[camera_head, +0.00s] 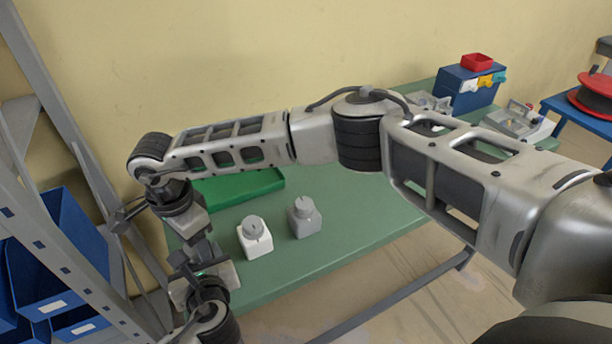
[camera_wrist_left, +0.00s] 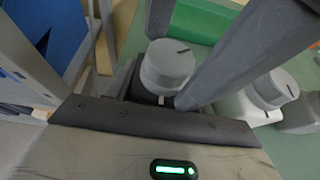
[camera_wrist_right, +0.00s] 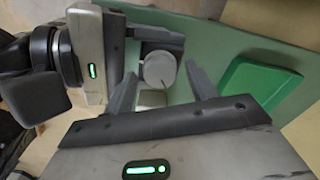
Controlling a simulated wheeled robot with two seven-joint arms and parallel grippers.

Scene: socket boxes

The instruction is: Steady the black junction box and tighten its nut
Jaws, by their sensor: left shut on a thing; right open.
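The black junction box (camera_wrist_left: 146,94) with a round grey nut (camera_wrist_left: 167,66) on top is between my left gripper's fingers in the left wrist view. My left gripper (camera_head: 203,272) is shut on the box, low at the left table end. My right gripper (camera_head: 196,246) is open just above it. In the right wrist view, the nut (camera_wrist_right: 159,70) shows between the open right fingers (camera_wrist_right: 161,84). I cannot tell whether they touch it. In the head view, the grippers hide the black box.
A white box (camera_head: 254,240) and a grey box (camera_head: 305,220), each with a grey nut, stand right of the grippers on the green table (camera_head: 350,205). A green tray (camera_head: 240,190) lies behind. Blue bins (camera_head: 62,230) on a rack stand close at left.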

